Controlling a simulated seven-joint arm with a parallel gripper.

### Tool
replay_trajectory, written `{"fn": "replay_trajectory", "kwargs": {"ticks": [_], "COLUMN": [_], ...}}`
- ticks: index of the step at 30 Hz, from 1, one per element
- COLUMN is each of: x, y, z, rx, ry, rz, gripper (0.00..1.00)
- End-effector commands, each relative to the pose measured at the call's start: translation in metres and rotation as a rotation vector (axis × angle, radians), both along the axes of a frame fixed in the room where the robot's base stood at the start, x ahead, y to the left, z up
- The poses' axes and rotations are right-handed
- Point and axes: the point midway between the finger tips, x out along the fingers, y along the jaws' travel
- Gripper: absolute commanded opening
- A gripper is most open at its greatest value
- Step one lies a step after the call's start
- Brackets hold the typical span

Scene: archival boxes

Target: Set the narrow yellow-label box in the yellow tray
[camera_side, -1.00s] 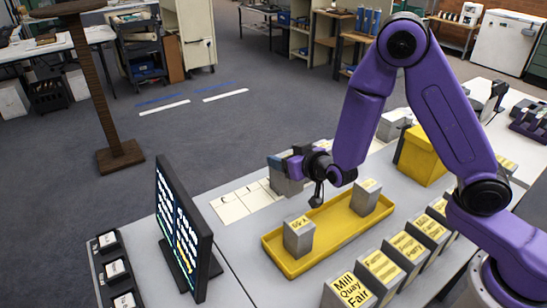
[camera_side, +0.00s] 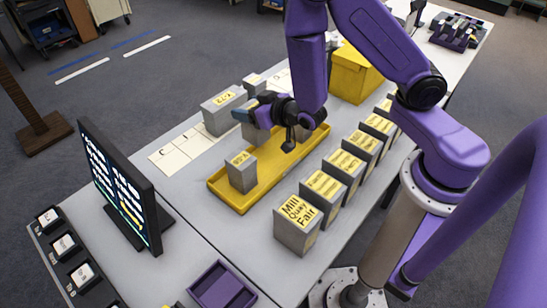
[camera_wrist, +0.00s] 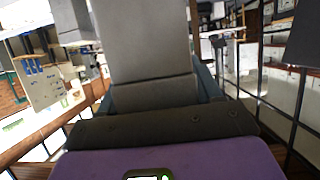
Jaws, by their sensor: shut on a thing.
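My gripper (camera_side: 259,113) is shut on a plain grey box (camera_side: 248,127), which hangs at the back edge of the yellow tray (camera_side: 213,187). The height of the held box above the tray is hard to tell, and its label is not readable. In the wrist view the grey box (camera_wrist: 145,40) fills the space between the fingers. In the tray, a grey box with a yellow label (camera_side: 240,172) stands upright at the left end. My wrist hides much of the tray's right part.
A wide grey box labelled K-77 (camera_side: 222,110) stands behind the tray, beside white cards (camera_side: 180,147). Several labelled boxes, including Mill Quay Fair (camera_side: 297,222), line the front. A yellow bin (camera_side: 356,75) is at the back right, a monitor (camera_side: 120,185) at the left.

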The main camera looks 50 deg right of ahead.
Motion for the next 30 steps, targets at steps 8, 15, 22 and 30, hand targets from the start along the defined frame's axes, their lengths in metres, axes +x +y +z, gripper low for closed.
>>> {"fn": "replay_trajectory", "kwargs": {"ticks": [8, 15, 22, 30], "x": [-0.004, -0.003, -0.004, -0.004], "y": [-0.003, -0.003, -0.003, -0.003], "z": [-0.019, -0.043, -0.056, -0.081], "rx": [-0.004, -0.001, -0.002, -0.001], "ry": [0.001, -0.001, -0.001, -0.002], "rz": [0.001, 0.002, 0.001, 0.001], "gripper": [0.25, 0.25, 0.25, 0.25]}}
